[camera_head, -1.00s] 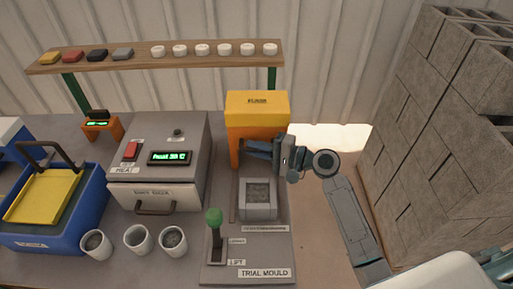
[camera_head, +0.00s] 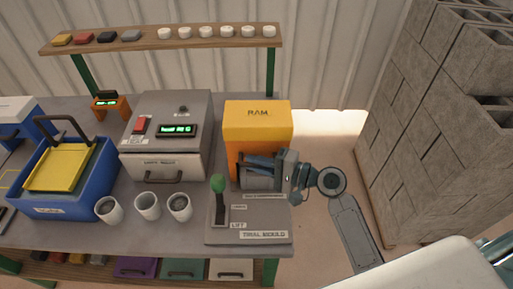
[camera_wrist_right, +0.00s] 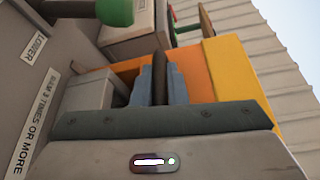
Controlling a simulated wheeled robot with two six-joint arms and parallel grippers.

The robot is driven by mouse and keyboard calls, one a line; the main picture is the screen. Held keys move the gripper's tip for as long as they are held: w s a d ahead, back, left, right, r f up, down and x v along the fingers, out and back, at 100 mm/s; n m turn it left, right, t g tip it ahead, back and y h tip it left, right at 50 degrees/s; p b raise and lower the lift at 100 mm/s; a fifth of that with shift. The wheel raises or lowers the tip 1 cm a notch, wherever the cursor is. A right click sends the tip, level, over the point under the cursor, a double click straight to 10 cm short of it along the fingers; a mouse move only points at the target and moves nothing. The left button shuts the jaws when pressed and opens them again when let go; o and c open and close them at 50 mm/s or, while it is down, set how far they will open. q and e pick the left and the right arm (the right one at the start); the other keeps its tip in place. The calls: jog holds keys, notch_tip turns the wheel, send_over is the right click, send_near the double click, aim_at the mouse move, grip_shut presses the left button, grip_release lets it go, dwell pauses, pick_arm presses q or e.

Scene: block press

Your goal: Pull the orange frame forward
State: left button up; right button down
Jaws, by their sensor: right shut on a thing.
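The orange frame (camera_head: 258,121), a yellow-topped box marked RAM on orange legs, stands over the rear part of the grey trial mould base (camera_head: 225,236). My right gripper (camera_head: 256,162) reaches in from the right at the frame's lower front. In the right wrist view its fingers (camera_wrist_right: 160,84) are closed around a dark upright bar, with the orange frame (camera_wrist_right: 233,75) right behind. The grey mould block (camera_head: 257,184) is partly hidden under the gripper and frame. My left gripper is not in view.
The green-knobbed lever (camera_head: 218,185) stands close in front-left of the frame. A grey heater box (camera_head: 165,135) is to its left, and several cups (camera_head: 147,206) stand in front of that. Concrete blocks (camera_head: 425,120) are stacked at right.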

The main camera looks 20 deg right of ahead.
jog(key=s, duration=0.2)
jog(key=shift+s+a+f, duration=0.2)
jog(key=shift+s+a, duration=0.15)
jog(key=shift+a, duration=0.05)
jog(key=c, duration=1.5)
grip_release()
jog(key=shift+c, duration=0.2)
jog(key=shift+o, duration=0.4)
jog(key=shift+s+r, duration=0.15)
jog(key=shift+s, duration=0.1)
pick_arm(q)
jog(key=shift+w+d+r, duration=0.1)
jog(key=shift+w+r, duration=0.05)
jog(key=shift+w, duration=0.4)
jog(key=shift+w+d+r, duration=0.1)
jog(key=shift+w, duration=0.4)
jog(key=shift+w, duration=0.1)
pick_arm(e)
jog(key=shift+w, duration=0.1)
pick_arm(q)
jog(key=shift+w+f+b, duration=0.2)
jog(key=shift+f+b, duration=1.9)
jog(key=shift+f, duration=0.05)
pick_arm(e)
jog(key=f+v, duration=0.1)
jog(key=v, duration=0.9)
jog(key=shift+s+d+r, duration=0.2)
jog(key=shift+s+r, duration=0.15)
jog(key=shift+r, duration=0.15)
